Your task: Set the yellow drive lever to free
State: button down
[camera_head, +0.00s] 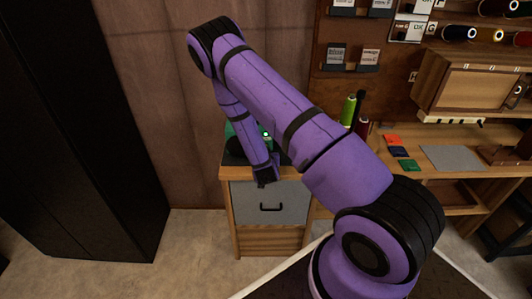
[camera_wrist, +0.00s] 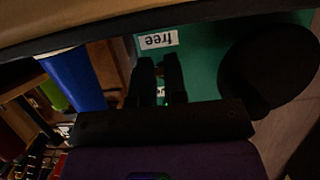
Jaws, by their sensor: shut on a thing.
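A green machine (camera_head: 241,131) stands on the cabinet top, partly behind my arm in the head view. In the wrist view its green face (camera_wrist: 207,60) fills the upper middle, with a white label reading "free" (camera_wrist: 158,40), upside down. My gripper (camera_wrist: 160,66) has its two dark fingers close together in front of this face, just beside the label. It is shut on the drive lever, which the fingers hide; no yellow shows. Small pale marks show between and beside the fingers.
A large black round part (camera_wrist: 268,65) sits close beside the fingers. A blue upright piece (camera_wrist: 74,79) is on the other side. In the head view, thread spools (camera_head: 348,110) stand right of the machine, and a tall black cabinet (camera_head: 75,130) stands at left.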

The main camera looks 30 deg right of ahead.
jog(key=shift+f+t, duration=0.2)
jog(key=shift+t, duration=0.1)
dwell(0.4)
jog(key=c, duration=1.2)
grip_release()
jog(key=shift+o, duration=0.2)
jog(key=v, duration=1.1)
jog(key=shift+w+a, duration=0.1)
jog(key=shift+w, duration=0.05)
